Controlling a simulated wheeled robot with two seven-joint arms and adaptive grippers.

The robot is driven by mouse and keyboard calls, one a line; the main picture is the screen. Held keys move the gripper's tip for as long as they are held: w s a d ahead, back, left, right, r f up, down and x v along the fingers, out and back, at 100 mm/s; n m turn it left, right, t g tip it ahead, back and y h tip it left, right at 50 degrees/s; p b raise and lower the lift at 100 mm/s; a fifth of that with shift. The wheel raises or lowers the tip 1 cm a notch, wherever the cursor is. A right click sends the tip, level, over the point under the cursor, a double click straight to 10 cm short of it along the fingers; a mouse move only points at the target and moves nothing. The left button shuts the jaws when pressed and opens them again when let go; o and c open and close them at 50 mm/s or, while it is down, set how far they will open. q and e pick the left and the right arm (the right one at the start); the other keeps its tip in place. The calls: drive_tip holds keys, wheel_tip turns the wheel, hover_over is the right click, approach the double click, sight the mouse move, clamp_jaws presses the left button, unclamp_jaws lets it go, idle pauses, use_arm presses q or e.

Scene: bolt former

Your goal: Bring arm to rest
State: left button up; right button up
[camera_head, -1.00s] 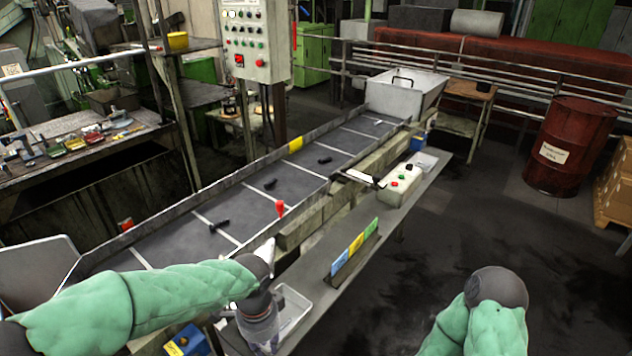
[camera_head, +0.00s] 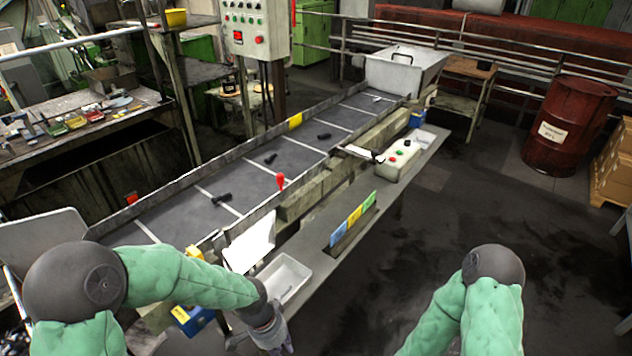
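My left arm, in a green sleeve, comes in from the left in the head view and bends down at the lower middle. My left gripper (camera_head: 272,338) points down at the bottom edge, just below a white tray (camera_head: 284,278); its fingers are too small and cut off to tell open from shut. My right arm (camera_head: 490,290) shows only its green sleeve and dark joint at the lower right, over the floor. My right gripper is out of view.
A sloped conveyor (camera_head: 255,180) with several dark bolts runs to a metal bin (camera_head: 405,72). A red barrel (camera_head: 570,125) stands right. The floor between is clear.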

use_arm(q)
drive_tip(key=s+f+n, duration=0.4)
drive_tip(key=f+n, duration=0.1)
drive_tip(key=f, duration=0.4)
drive_tip(key=s+a+f+n+t+h+b, duration=0.1)
drive_tip(key=s+f+n, duration=0.4)
drive_tip(key=f, duration=0.4)
drive_tip(key=shift+s+f+n, duration=0.25)
drive_tip(key=shift+f+n, duration=0.15)
drive_tip(key=shift+n, duration=0.2)
